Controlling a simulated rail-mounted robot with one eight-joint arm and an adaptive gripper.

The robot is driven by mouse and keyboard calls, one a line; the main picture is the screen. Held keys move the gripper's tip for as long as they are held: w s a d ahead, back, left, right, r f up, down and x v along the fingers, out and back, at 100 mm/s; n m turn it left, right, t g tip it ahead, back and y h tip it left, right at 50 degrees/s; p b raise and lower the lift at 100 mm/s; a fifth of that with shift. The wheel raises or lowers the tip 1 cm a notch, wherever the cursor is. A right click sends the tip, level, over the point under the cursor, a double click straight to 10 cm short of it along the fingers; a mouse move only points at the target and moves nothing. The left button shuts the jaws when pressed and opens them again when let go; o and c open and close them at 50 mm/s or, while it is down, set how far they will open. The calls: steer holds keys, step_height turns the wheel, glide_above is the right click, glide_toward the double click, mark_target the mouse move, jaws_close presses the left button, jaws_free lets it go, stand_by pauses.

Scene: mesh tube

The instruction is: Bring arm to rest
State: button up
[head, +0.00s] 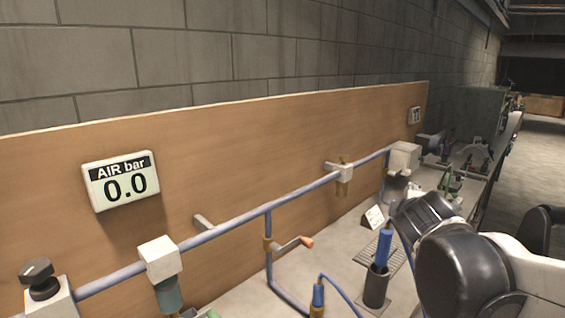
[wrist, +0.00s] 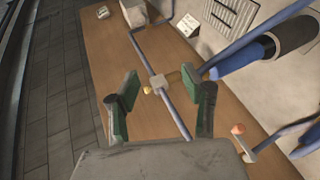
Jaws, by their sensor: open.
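My arm shows at the lower right of the head view, with its dark, rounded links over the bench; the fingertips are not clear there. In the wrist view my gripper (wrist: 160,100) is open, its two green-padded fingers spread apart with nothing between them. Behind the fingers in that view are a blue pipe (wrist: 178,118) and a pale block (wrist: 158,82) on the wooden board (wrist: 95,60). I cannot tell from the frames how far the fingers are from the pipe.
A wooden backboard (head: 240,150) carries a long pipe (head: 225,228) and an "AIR bar" display (head: 120,180) reading 0.0. A lever with an orange tip (head: 306,242) stands out from the pipe. A blue-handled tool (head: 384,248) sits in a dark cup (head: 376,288) near my arm.

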steer(key=s+a+f+m+g+y, duration=0.2)
steer(key=s+a+f+m, duration=0.2)
steer(key=s, duration=0.6)
steer(key=s+a+f+m+g+y, duration=0.2)
steer(key=s+a+f+m+g, duration=0.1)
steer(key=s+f+m, duration=0.4)
steer(key=s+a+m, duration=0.1)
steer(key=s+m, duration=0.1)
steer(key=s, duration=0.2)
steer(key=shift+f+g+y, duration=0.3)
steer(key=shift+f+y, duration=0.05)
steer(key=shift+y, duration=0.05)
